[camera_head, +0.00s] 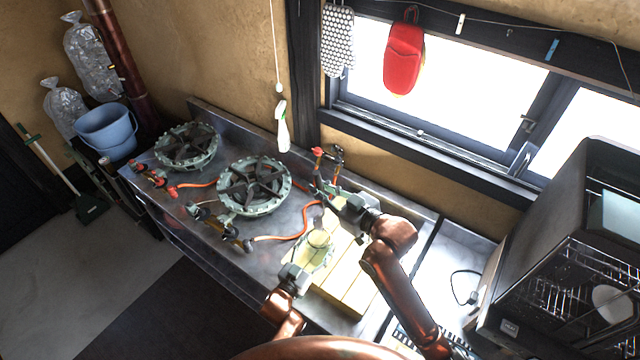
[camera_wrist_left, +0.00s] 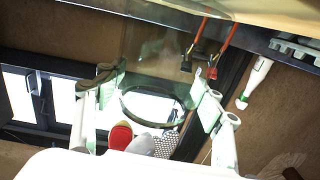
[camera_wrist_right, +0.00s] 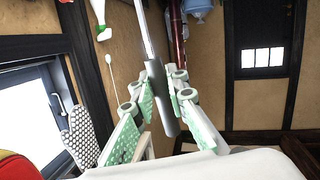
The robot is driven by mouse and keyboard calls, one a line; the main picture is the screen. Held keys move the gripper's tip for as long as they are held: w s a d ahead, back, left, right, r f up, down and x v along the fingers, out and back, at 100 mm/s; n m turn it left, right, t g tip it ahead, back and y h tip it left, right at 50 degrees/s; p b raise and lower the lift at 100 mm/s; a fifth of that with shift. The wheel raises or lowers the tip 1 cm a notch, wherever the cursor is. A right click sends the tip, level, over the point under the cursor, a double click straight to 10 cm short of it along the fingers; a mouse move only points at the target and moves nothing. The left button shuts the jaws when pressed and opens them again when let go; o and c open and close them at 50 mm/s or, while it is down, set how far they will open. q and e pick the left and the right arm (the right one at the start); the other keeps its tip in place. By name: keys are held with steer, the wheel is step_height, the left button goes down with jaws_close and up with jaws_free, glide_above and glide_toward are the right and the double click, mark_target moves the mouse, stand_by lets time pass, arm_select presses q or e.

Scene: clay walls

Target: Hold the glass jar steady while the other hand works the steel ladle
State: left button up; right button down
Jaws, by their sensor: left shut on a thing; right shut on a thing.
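The clear glass jar (camera_head: 320,238) stands on the pale yellow board on the counter; its round rim shows in the left wrist view (camera_wrist_left: 156,122). My left gripper (camera_head: 312,262) is shut on the jar from the near side, with one finger on each side of it in its wrist view (camera_wrist_left: 158,100). My right gripper (camera_head: 326,192) is above and behind the jar. It is shut on the grey handle of the steel ladle (camera_wrist_right: 157,82), between its green-padded fingers (camera_wrist_right: 164,100). The ladle's bowl is hard to make out; I cannot tell how deep it sits.
The pale yellow board (camera_head: 350,285) lies under the jar. Two gas burners (camera_head: 254,186) (camera_head: 187,146) with orange hoses stand to the left on the steel counter. A black oven-like rack (camera_head: 560,250) stands at the right. A spray bottle (camera_head: 283,128) hangs by the wall.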

mark_target(320, 218)
steer(key=shift+f, duration=6)
steer(key=c, duration=1.8)
jaws_free()
steer(key=v, duration=1.2)
steer(key=shift+s, duration=0.1)
arm_select(q)
steer(key=o, duration=1.6)
